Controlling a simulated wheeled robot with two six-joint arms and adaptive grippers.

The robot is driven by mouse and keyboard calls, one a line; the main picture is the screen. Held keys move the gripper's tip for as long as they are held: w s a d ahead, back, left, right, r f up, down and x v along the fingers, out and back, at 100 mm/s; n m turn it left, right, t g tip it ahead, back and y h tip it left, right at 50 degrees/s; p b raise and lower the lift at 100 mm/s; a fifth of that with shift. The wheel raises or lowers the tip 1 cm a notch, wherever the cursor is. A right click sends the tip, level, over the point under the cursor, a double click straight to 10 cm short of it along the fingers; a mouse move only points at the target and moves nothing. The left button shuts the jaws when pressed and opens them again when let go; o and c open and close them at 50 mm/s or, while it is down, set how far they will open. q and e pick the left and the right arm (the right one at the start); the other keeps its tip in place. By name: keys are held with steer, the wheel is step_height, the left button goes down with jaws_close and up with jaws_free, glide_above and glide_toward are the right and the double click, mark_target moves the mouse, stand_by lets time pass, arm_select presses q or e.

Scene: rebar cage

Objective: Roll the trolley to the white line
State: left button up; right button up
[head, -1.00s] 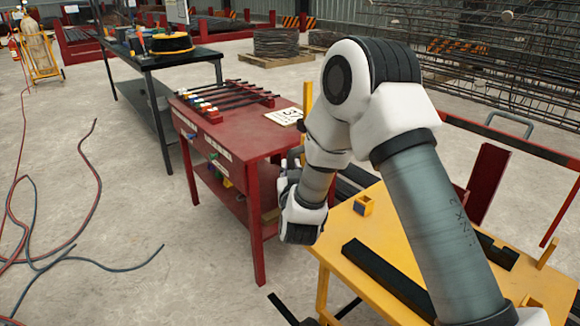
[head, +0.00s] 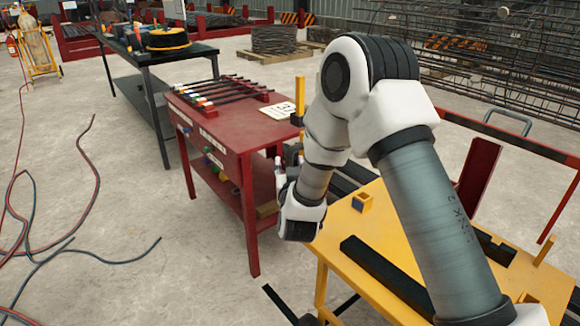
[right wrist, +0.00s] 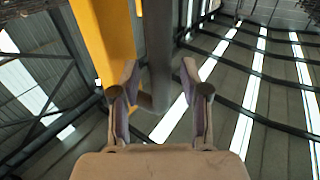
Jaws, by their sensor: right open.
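My right gripper (head: 287,175) hangs beside the red table's near right corner in the head view, partly hidden by its own wrist. In the right wrist view its two fingers (right wrist: 160,78) stand apart, open, with a dark grey bar (right wrist: 159,45) between and beyond their tips. I cannot tell whether they touch it. A yellow post (right wrist: 104,45) rises just left of that bar; a yellow post (head: 300,90) also stands behind the gripper in the head view. Most of what carries this post is hidden, so I cannot make out the trolley clearly. No white line shows on the floor. My left gripper is out of view.
A red table (head: 225,128) with rods and a lower shelf stands left of the gripper. A yellow table (head: 392,222) with a small block (head: 361,202) is at the right. Cables (head: 85,195) lie on the left floor. A dark workbench (head: 145,58) stands behind.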

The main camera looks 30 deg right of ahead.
steer(key=v, duration=1.2)
